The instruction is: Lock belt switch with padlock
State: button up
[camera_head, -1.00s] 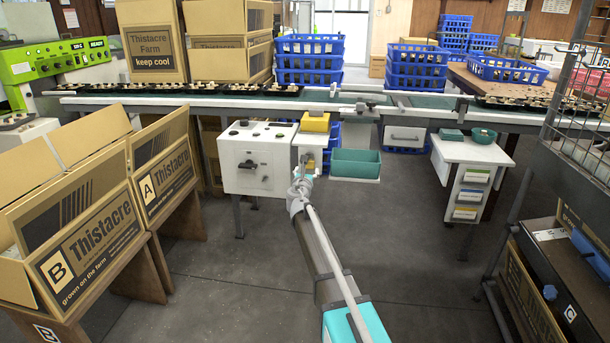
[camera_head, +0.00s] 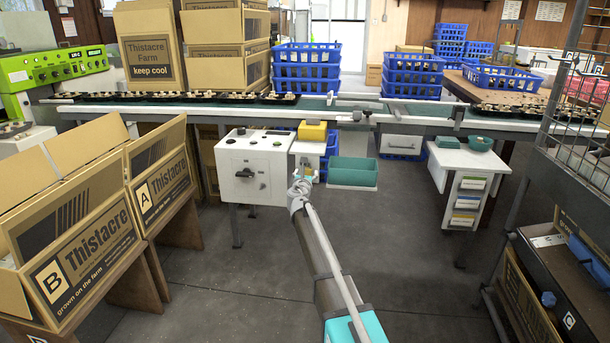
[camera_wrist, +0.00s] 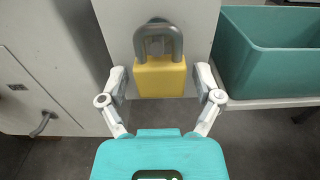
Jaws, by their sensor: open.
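The yellow padlock (camera_wrist: 160,77) with a grey shackle hangs upright on a white panel (camera_wrist: 120,22), from what looks like a peg. My gripper (camera_wrist: 160,88) is open, with one finger on each side of the padlock's lower body. I cannot tell whether either finger touches it. In the head view my gripper (camera_head: 301,184) is in front of the narrow white stand and mostly hides the padlock. The belt switch, a dark rotary handle (camera_head: 246,174), is on the front of the white control box (camera_head: 236,192) to the left. A small grey handle-like part (camera_wrist: 44,124) shows on the left in the wrist view.
A teal bin (camera_head: 352,174) sits right of the stand and shows close to my right finger in the wrist view (camera_wrist: 262,72). A yellow box (camera_head: 313,131) is on top of the stand. The conveyor (camera_head: 190,111) runs behind. The floor in front is clear.

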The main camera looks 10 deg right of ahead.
jog(key=c, duration=0.8)
jog(key=shift+s+r+p, duration=0.1)
jog(key=shift+r+p, duration=0.45)
jog(key=shift+s, duration=0.15)
jog(key=v, duration=0.7)
dwell(1.7)
